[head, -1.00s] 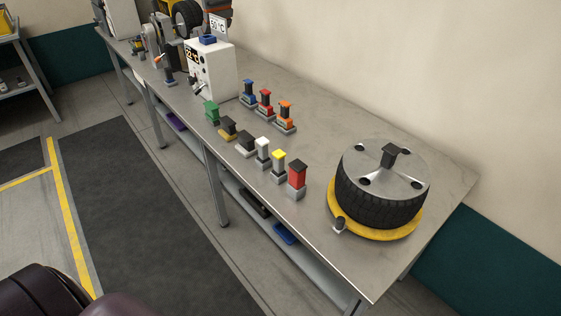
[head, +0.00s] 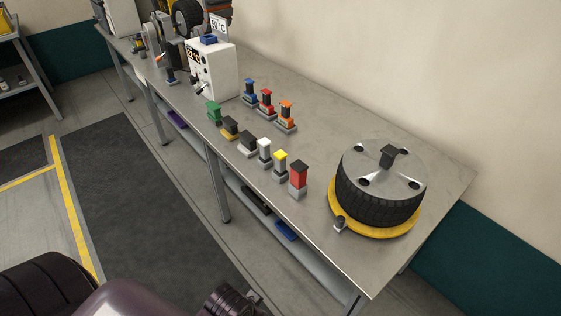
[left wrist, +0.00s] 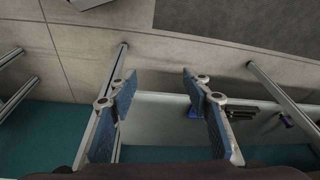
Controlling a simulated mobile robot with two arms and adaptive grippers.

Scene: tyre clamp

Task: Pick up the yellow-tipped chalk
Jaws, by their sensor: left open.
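The yellow-tipped chalk (head: 280,164) stands upright on the grey workbench in the head view, its yellow top above a white and grey body. It is in the front row, between a white-topped piece (head: 264,151) and a red block with a dark top (head: 298,179). My left gripper (left wrist: 160,84) is open and empty in the left wrist view, its two blue-padded fingers wide apart. Below it show the floor and the bench's lower shelf; the chalk is not in that view. My right gripper is in neither view.
A tyre with a metal hub sits on a yellow ring (head: 396,232) at the bench's right end. Blue, red and orange-topped pieces (head: 286,117) stand behind the front row. A white box with a display (head: 211,70) stands further back. Bench legs and the lower shelf (left wrist: 165,116) are near my left gripper.

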